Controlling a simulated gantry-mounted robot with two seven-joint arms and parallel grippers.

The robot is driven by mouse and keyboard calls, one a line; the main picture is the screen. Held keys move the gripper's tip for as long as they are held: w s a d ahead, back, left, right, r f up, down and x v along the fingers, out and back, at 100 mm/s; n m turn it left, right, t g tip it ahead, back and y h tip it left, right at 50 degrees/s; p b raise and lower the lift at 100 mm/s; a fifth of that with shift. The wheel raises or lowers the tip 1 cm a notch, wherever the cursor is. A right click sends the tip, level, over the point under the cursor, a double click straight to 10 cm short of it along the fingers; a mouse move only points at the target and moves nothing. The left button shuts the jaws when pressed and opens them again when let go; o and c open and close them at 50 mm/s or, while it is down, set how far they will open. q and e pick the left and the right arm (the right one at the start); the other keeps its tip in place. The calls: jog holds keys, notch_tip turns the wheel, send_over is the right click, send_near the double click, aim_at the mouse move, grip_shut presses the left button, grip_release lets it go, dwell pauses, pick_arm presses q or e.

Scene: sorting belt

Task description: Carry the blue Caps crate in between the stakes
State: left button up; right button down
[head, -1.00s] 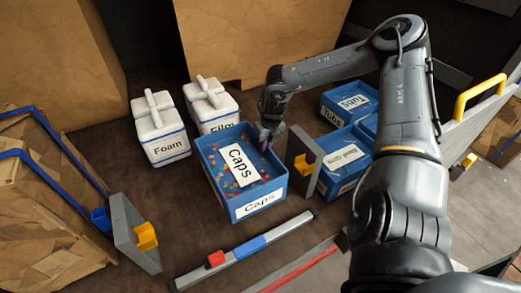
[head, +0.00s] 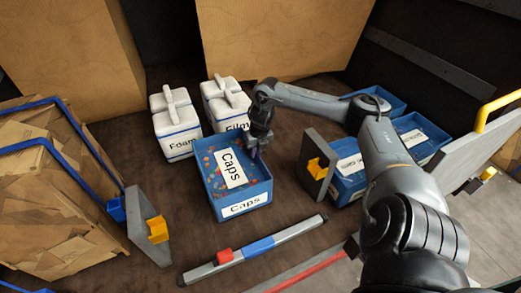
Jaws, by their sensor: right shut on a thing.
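The blue Caps crate (head: 252,192), open-topped with small coloured caps and white labels, sits near the middle of the dark deck. My right gripper (head: 254,151) is shut on its right rim near the far corner; the fingertips are partly hidden. Two upright grey plates with yellow brackets, which look like the stakes, stand either side: the left one (head: 139,222) nearer the front, the right one (head: 318,145) beside the crate's right. The crate is apart from both. I cannot tell whether its base touches the deck. My left gripper is not in view.
White Foam (head: 178,140) and Film (head: 229,110) containers stand close behind the crate. More blue crates (head: 350,188) are right of the right plate. A grey bar with red and blue pieces (head: 285,237) lies in front. A caged cardboard stack (head: 50,200) is at left.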

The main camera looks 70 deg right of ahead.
jog(key=shift+w+a+f, duration=0.1)
jog(key=shift+w+f, duration=0.05)
jog(key=shift+w, duration=0.55)
jog(key=shift+f+p, duration=0.65)
jog(key=shift+f, duration=1.35)
jog(key=c, duration=1.6)
grip_release()
jog(key=shift+s+f, duration=0.1)
jog(key=shift+f, duration=0.05)
jog(key=o, duration=0.5)
jog(key=shift+c, duration=0.2)
jog(key=r, duration=0.3)
jog(key=s+r, duration=0.1)
jog(key=r, duration=0.7)
jog(key=shift+s+a+b, duration=0.1)
jog(key=shift+s+b, duration=0.1)
jog(key=shift+b, duration=0.2)
jog(key=shift+s+r, duration=0.1)
jog(key=shift+r, duration=0.4)
jog(key=shift+a, duration=0.1)
